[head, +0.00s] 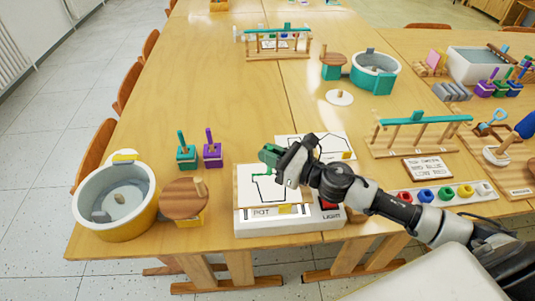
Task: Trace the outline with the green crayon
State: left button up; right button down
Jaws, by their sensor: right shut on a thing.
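My right gripper (279,163) reaches in from the right and is shut on the green crayon (268,154). It holds the crayon above the upper part of a white sheet (243,196). The sheet lies on a white light box (300,222) with a red switch and the word LIGHT. A dark outline (257,191) runs on the sheet, with a short greenish stretch near its top left. The gripper hides the sheet's upper right, and I cannot tell whether the crayon tip touches the paper. My left gripper is not in view.
A second outline sheet (335,147) lies behind the box. Left stand a round tub (117,200), a wooden lid (184,198), and green (187,156) and purple (212,153) blocks with handles. Right are a tray of coloured pieces (443,196) and a wooden rack (418,138). The table's left middle is clear.

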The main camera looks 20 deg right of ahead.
jog(key=shift+w+d+f+b, duration=0.1)
jog(key=shift+d+f+b, duration=0.05)
jog(key=shift+d+b, duration=0.25)
dwell(0.7)
